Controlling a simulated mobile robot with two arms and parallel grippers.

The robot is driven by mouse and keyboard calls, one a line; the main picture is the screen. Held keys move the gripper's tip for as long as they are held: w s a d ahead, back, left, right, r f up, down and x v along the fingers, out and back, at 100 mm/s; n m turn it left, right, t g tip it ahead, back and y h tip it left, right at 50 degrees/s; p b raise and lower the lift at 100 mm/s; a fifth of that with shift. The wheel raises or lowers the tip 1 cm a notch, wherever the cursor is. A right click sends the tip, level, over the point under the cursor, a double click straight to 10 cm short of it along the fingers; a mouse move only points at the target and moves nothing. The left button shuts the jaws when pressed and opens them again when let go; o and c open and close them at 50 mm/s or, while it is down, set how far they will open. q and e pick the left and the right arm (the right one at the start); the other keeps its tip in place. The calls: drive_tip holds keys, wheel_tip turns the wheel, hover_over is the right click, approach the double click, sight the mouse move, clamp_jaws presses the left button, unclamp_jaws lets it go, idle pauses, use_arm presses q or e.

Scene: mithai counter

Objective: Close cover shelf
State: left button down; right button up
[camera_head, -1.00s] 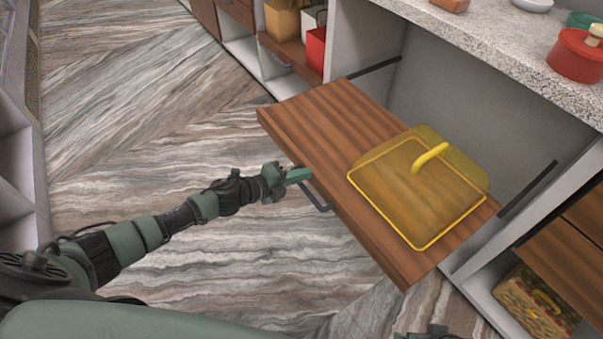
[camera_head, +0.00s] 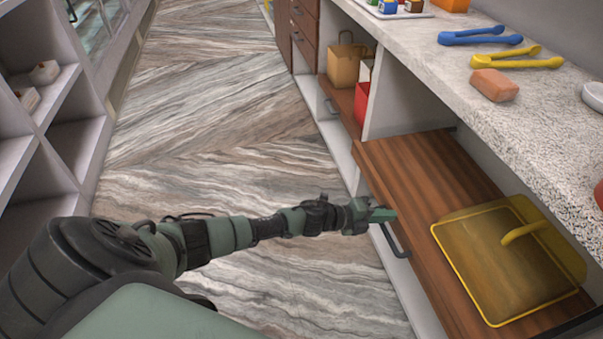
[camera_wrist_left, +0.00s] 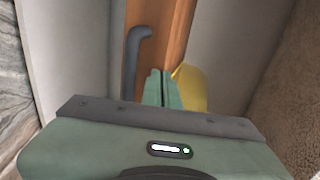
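The cover shelf (camera_head: 425,180) is a brown wooden pull-out board under the counter, with a dark bar handle (camera_head: 396,243) on its front. Its front edge now lies close to the line of the cabinet front. Yellow see-through covers (camera_head: 490,270) lie on its right part, one with a yellow grip. My left gripper (camera_head: 384,214) is at the shelf's front edge, beside the handle; I cannot tell if it touches. In the left wrist view its fingers (camera_wrist_left: 160,90) are together with nothing seen between them, and the handle (camera_wrist_left: 133,62) is to their left. My right gripper is out of view.
The stone counter (camera_head: 440,75) runs above the shelf, with blue tongs (camera_head: 480,36), yellow tongs (camera_head: 517,60) and an orange block (camera_head: 494,85) on it. Bags (camera_head: 345,65) stand in the neighbouring bay. White shelving (camera_head: 85,135) stands at left. The floor between is clear.

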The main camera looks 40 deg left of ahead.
sight(409, 214)
use_arm(q)
drive_tip(key=w+d, duration=0.2)
drive_tip(key=w+d+b, duration=0.1)
drive_tip(key=w+d, duration=0.1)
drive_tip(key=w, duration=0.1)
drive_tip(key=shift+w+d, duration=0.35)
drive_tip(key=shift+w, duration=0.15)
drive_tip(key=shift+w+r, duration=0.1)
drive_tip(key=shift+r, duration=0.1)
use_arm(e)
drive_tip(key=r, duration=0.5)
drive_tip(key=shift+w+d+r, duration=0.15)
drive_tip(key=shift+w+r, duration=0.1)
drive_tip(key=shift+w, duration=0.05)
use_arm(q)
drive_tip(key=shift+w+r, duration=0.1)
drive_tip(key=shift+r, duration=0.1)
